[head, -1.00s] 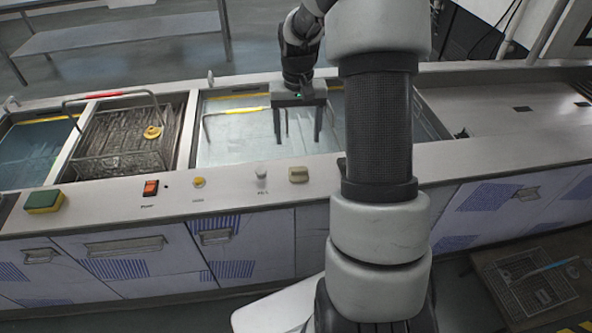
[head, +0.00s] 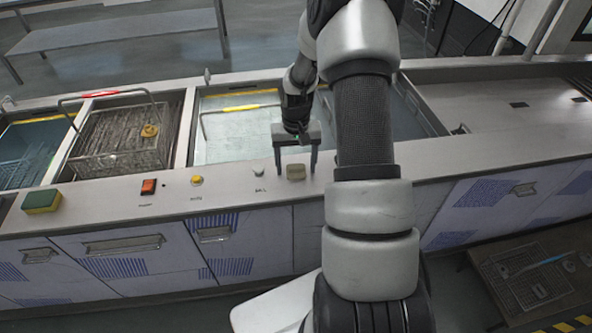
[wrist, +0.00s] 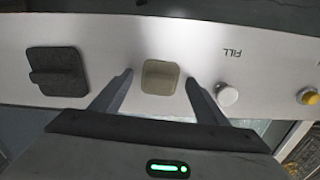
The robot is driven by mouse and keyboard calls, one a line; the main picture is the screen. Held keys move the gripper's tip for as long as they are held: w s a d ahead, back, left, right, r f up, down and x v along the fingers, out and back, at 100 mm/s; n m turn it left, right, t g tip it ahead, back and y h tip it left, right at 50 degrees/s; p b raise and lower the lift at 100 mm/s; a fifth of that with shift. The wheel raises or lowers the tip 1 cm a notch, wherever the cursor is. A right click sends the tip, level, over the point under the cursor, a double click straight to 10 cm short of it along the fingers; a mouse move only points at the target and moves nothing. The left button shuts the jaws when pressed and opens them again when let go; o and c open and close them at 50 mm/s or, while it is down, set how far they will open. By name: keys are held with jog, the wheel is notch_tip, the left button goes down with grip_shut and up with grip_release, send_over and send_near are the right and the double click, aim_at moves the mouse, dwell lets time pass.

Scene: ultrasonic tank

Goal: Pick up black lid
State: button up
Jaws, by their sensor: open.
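The black lid (wrist: 57,70), a dark square plate with a raised grip, lies on the pale counter at the left of the wrist view. In the head view I cannot see it; my arm covers the counter right of my gripper. My gripper (head: 296,172) is open and empty, pointing down over the counter's front strip. In the wrist view, my gripper (wrist: 159,78) has its fingertips either side of a beige square block (wrist: 160,77), with the lid outside the left finger. Whether the fingers touch the counter I cannot tell.
A white FILL button (wrist: 227,95) sits just outside the right finger, with a yellow button (wrist: 307,96) beyond. In the head view, the open tank (head: 240,135) lies behind, a wire basket (head: 118,140) and a green-yellow sponge (head: 42,201) to the left.

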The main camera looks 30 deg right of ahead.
jog(key=c, duration=1.4)
jog(key=shift+c, duration=0.2)
jog(key=shift+r, duration=0.1)
